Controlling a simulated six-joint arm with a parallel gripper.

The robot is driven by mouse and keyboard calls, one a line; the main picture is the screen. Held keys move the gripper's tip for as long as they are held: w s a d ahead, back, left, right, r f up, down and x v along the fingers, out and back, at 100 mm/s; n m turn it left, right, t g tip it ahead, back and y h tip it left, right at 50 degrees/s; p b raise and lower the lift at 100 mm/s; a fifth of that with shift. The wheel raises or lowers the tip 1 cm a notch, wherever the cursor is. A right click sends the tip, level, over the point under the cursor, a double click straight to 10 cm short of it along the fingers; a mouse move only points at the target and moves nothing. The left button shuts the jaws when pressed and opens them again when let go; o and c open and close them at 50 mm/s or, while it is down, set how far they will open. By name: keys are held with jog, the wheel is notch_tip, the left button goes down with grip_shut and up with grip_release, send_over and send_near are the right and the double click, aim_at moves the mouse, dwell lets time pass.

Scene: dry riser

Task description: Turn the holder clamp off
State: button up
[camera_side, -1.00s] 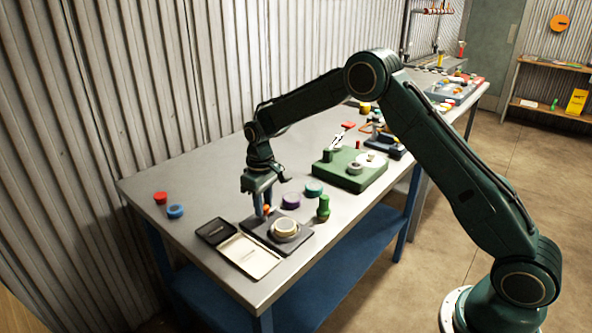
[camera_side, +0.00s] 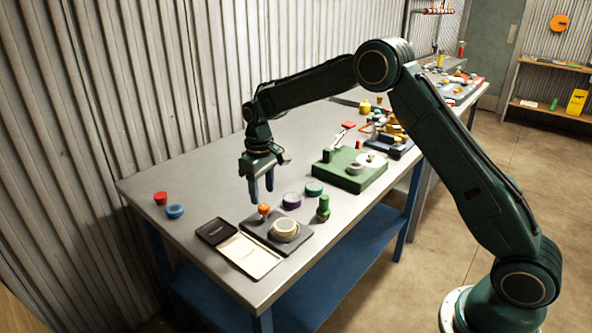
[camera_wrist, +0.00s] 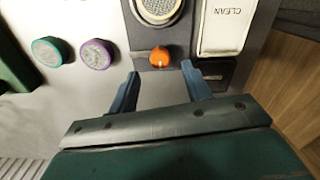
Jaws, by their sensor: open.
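A small orange knob (camera_side: 264,209) stands on a dark plate (camera_side: 260,229) that also carries a round pale holder (camera_side: 285,227); I take the knob to be the clamp control. In the wrist view the knob (camera_wrist: 159,56) shows a short white mark on its face, and the holder's round mesh-like top (camera_wrist: 158,8) is just beyond it. My gripper (camera_side: 262,196) points down above the knob, open and empty. In the wrist view its blue fingertips (camera_wrist: 160,70) are spread apart, with the knob between and slightly beyond them, apart from both.
A pad marked CLEAN (camera_wrist: 224,25) lies beside the plate. Purple (camera_side: 291,201) and teal (camera_side: 314,188) round pieces and a green upright piece (camera_side: 323,207) stand nearby. A green block fixture (camera_side: 345,178) is behind. The table's left part is mostly clear.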

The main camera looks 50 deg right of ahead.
aim_at(265, 206)
notch_tip(265, 206, up, 9)
jog(key=shift+r, duration=0.2)
jog(key=shift+r, duration=0.1)
dwell(0.5)
jog(key=s+r+m+t, duration=0.1)
jog(key=s+r, duration=0.5)
jog(key=s, duration=0.3)
jog(key=s+r+t, duration=0.2)
jog(key=s+r, duration=0.4)
jog(key=s, duration=0.3)
jog(key=s+f+m+t, duration=0.1)
jog(key=s+f+t, duration=0.1)
jog(key=s, duration=1.7)
jog(key=shift+s+f+t, duration=0.3)
jog(key=shift+f, duration=0.6)
